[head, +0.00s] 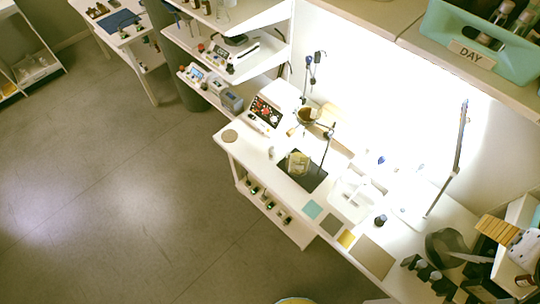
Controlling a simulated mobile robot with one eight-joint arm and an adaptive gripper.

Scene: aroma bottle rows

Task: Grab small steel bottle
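A long white bench (232,142) runs diagonally down to the right. A tiny pale grey upright object (271,152) stands on it, left of a black mat (315,178); it may be the small steel bottle, but it is too small to tell. A small dark bottle or jar (380,220) stands farther right, beside a white tray (350,205). I cannot clearly make out a steel bottle elsewhere. My gripper is not in view.
A glass vessel (298,163) stands on the black mat beside a thin stand. A control box (265,114) sits behind. Dark containers and a black bowl (446,246) crowd the right end. A teal crate (478,40) is on the upper shelf. The grey floor (110,190) at left is clear.

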